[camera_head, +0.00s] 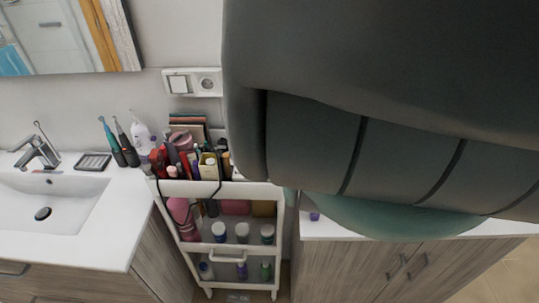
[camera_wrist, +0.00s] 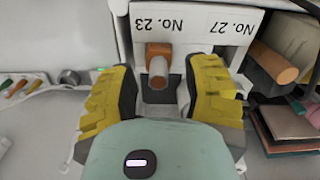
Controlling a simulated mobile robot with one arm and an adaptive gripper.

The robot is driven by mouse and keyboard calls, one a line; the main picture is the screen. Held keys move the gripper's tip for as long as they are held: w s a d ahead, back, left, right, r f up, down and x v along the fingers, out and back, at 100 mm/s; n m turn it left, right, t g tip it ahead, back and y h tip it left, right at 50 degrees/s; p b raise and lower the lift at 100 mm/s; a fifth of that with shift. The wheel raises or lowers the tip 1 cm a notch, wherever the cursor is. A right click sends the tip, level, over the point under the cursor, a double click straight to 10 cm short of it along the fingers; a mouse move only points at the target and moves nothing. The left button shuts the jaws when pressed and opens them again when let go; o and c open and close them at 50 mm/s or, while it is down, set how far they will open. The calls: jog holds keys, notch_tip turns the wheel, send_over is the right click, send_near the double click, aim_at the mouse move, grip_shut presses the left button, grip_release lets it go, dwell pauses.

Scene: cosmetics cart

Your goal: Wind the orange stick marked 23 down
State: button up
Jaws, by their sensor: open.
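The orange stick (camera_wrist: 157,72) shows in the wrist view, directly below the upside-down label "No. 23" (camera_wrist: 157,23) on a white box. It sits between the two yellow-and-black fingers of my gripper (camera_wrist: 162,88), which are open on either side with a gap on each side. The stick has an orange squarish collar and a paler rounded end pointing toward me. I cannot tell how far it extends. In the head view my own arm covers the right side, and the stick and gripper are not visible there.
Stacked palettes (camera_wrist: 285,125) are at the right. The white cart (camera_head: 235,190) holds crowded cosmetics on top, between the sink counter (camera_head: 95,225) and a wooden cabinet (camera_head: 345,270).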

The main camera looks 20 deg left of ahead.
jog(key=shift+d+f, duration=0.1)
jog(key=shift+f, duration=0.25)
jog(key=shift+o, duration=0.3)
grip_shut()
